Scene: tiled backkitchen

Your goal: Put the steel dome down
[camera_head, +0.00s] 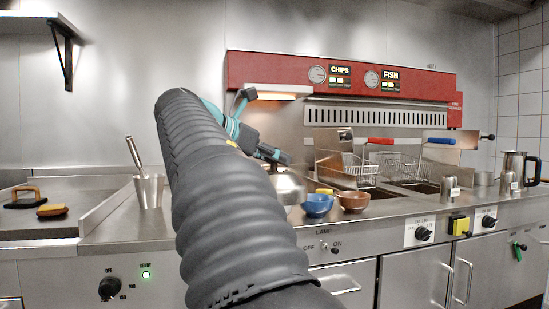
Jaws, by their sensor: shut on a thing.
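The steel dome (288,186) shows in the head view as a shiny rounded shape just right of my arm. The arm's thick grey sleeve hides its left part. My gripper (278,157) is above the dome, at the end of the teal and black wrist, and is shut on it. The fingertips are small and hard to make out. I cannot tell whether the dome's lower edge touches the steel counter (385,210) or hangs a little above it.
A blue bowl (317,205) and a brown bowl (353,201) stand close right of the dome, with a yellow item (324,191) behind. Fryer baskets (360,168) are farther back. A steel cup (148,191) with a utensil stands left of my arm. A lit lamp hood (275,95) hangs above.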

